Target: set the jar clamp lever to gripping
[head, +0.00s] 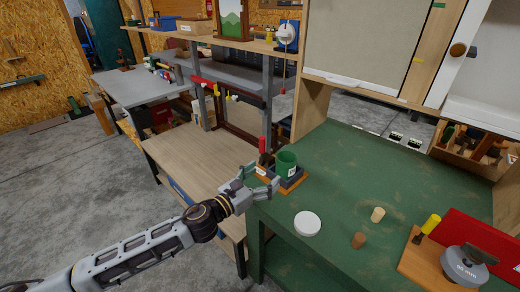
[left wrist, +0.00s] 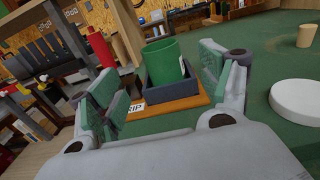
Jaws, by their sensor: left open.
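The jar clamp (head: 292,182) is a dark block on a wooden base at the left edge of the green bench. A green jar (head: 286,160) stands in it, and it also shows in the left wrist view (left wrist: 160,62). The clamp's lever has a red handle (head: 262,145), which stands roughly upright left of the jar; it also shows in the left wrist view (left wrist: 99,46). A label ending in "RIP" is on the base's front. My left gripper (head: 263,183) is open and empty, just in front of the clamp. Its left finger partly hides the lever's foot. My right gripper is not in view.
A white lid (head: 307,223), a pale cork (head: 377,214) and a brown cork (head: 358,240) stand on the green bench (head: 345,180). A yellow-handled fixture with a grey 90 mm disc (head: 466,267) is at front right. A pale wooden bench (head: 200,155) lies left.

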